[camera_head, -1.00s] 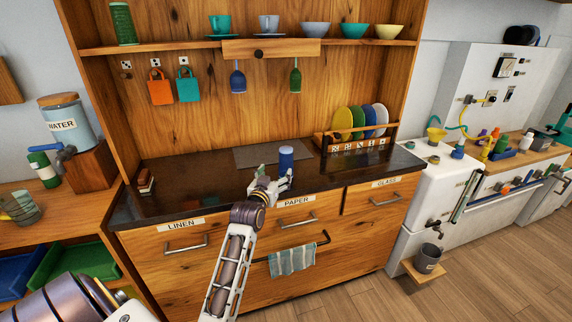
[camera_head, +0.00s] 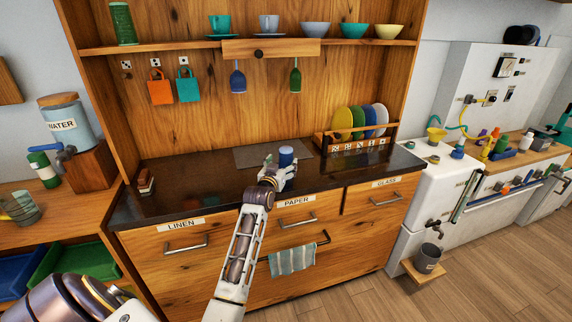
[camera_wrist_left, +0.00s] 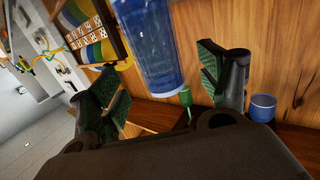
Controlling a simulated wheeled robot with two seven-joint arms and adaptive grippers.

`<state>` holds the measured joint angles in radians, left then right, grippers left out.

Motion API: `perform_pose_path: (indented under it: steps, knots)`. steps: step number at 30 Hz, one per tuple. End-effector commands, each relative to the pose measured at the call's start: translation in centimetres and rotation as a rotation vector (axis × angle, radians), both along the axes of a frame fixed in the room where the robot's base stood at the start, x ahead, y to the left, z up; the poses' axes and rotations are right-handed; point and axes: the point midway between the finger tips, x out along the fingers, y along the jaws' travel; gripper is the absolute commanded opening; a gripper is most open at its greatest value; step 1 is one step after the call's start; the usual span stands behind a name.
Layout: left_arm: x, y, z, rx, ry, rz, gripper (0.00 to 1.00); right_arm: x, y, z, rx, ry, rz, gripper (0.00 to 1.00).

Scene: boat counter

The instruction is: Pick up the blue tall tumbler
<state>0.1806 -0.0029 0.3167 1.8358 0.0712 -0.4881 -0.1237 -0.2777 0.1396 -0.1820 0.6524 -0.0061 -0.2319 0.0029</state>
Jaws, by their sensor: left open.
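In the left wrist view the tumbler (camera_wrist_left: 147,50) is large and see-through blue, ahead of the space between my fingers. My left gripper (camera_head: 279,174) is at the tumbler's near side. Its two green-padded fingers (camera_wrist_left: 165,95) are spread apart in the wrist view. I cannot tell whether either finger touches the tumbler. My right gripper is not in view.
A rack of coloured plates (camera_head: 357,125) stands to the right of the tumbler. The counter's left part is mostly clear.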

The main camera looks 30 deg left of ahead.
Motion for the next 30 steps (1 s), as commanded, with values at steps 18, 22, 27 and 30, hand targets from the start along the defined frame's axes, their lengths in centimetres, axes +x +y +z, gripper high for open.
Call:
perform_pose_path:
  steps: [18,22,27,30]
  knots:
    - [0.8,0.2,0.1,0.000,0.000,0.000,0.77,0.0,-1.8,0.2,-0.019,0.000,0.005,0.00]
    - [1.5,0.4,0.3,0.000,0.001,0.000,0.77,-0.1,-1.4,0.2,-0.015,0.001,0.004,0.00]
    - [2.8,0.7,0.7,-0.001,0.000,0.000,0.77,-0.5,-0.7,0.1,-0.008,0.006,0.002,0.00]
    - [3.5,0.9,0.9,-0.002,0.000,0.000,0.77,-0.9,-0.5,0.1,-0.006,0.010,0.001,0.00]
